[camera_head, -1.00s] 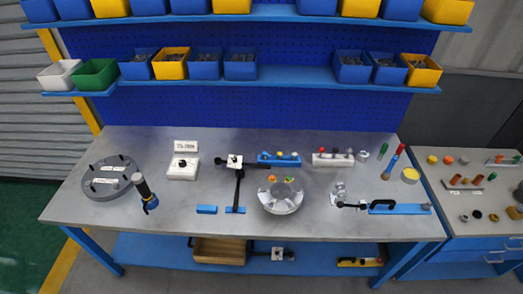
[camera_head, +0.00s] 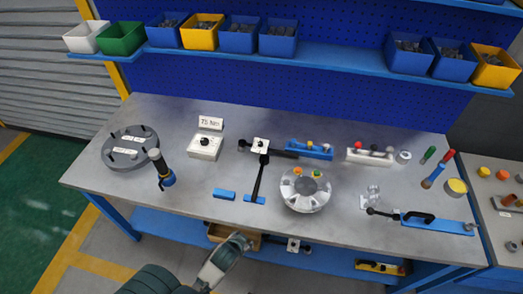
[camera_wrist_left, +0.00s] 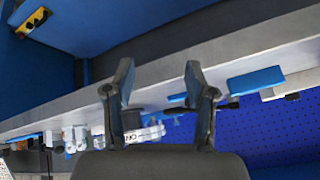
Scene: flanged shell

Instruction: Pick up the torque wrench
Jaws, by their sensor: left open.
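A long black tool (camera_head: 259,178), which looks like the torque wrench, lies on the bench with a pale square head at the back and a blue crosspiece at the front. Another black-shafted tool with a blue body (camera_head: 437,222) lies at the right; I cannot tell for certain which is the torque wrench. My left arm comes in at the bottom of the head view, in front of the bench. My left gripper (camera_wrist_left: 156,80) is open in the wrist view, with nothing between its fingers, near the bench's front edge. My right gripper is not in view.
The silver flanged shell (camera_head: 305,190) stands right of the long tool. A black and blue handheld tool (camera_head: 161,170) stands at left. The lower blue shelf (camera_head: 180,228) runs under the bench.

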